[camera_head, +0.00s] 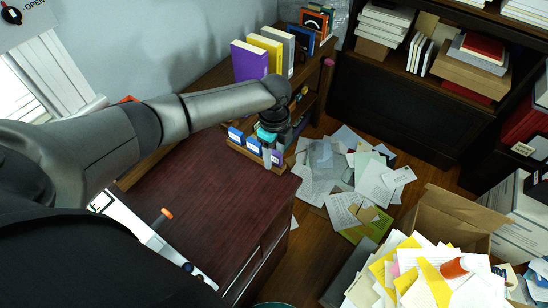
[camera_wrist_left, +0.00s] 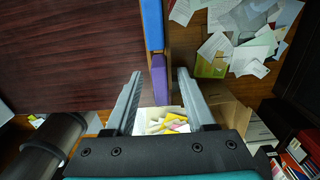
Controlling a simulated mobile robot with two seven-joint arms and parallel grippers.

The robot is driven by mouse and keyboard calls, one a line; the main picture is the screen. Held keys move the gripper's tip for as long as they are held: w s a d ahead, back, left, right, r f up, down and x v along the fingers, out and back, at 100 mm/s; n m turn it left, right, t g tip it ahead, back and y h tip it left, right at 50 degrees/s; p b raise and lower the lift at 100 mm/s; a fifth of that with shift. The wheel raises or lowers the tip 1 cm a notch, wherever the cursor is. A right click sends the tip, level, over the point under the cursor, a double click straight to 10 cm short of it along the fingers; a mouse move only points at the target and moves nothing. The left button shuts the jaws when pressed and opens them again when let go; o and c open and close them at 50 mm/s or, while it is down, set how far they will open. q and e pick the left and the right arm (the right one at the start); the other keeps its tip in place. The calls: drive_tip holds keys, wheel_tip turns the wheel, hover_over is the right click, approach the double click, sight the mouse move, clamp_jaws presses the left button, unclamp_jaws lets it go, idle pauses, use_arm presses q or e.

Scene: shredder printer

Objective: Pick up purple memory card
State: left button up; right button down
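The purple memory card (camera_wrist_left: 159,82) shows in the left wrist view at the end of a row on a wooden ledge, in line with a blue card (camera_wrist_left: 152,25). In the head view the purple card (camera_head: 277,158) is partly hidden behind my left gripper (camera_head: 267,158). My left gripper is above the card, pointing down. In the left wrist view its two fingers (camera_wrist_left: 160,74) are apart, one on each side of the purple card, with gaps visible. I cannot tell its exact height over the card. My right gripper is not in view.
Blue cards (camera_head: 236,135) stand along the edge of the dark red desk (camera_head: 215,200). Purple, yellow and grey binders (camera_head: 250,62) stand on the shelf behind. Loose papers (camera_head: 350,170) cover the floor to the right, near a box heaped with papers (camera_head: 430,275).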

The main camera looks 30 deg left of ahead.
use_arm(q)
clamp_jaws()
drive_tip(key=shift+r, duration=0.15)
idle(0.5)
